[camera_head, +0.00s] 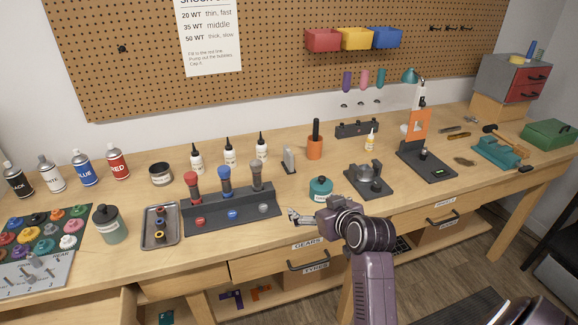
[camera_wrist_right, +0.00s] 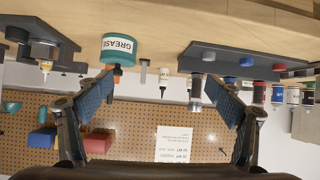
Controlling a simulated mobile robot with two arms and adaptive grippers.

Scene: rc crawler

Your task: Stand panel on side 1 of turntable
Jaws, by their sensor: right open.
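My right gripper (camera_head: 300,216) reaches over the bench near its front edge, just left of the teal jar (camera_head: 320,188). In the right wrist view, which is upside down, the gripper (camera_wrist_right: 155,92) is open, with nothing between its fingers. The teal jar, labelled GREASE (camera_wrist_right: 118,46), shows beyond the left finger. A dark base with a round metal piece (camera_head: 367,174) stands right of the jar; I cannot tell whether it is the turntable. An upright orange plate (camera_head: 418,124) stands on another dark base; I cannot tell whether it is the panel. My left gripper is not in view.
A dark rack (camera_head: 232,212) with shock absorbers stands left of my right gripper, beside a metal tray (camera_head: 161,227). Bottles and an orange cup (camera_head: 314,148) stand behind. A vise (camera_head: 497,151) and a green box (camera_head: 549,134) are at right.

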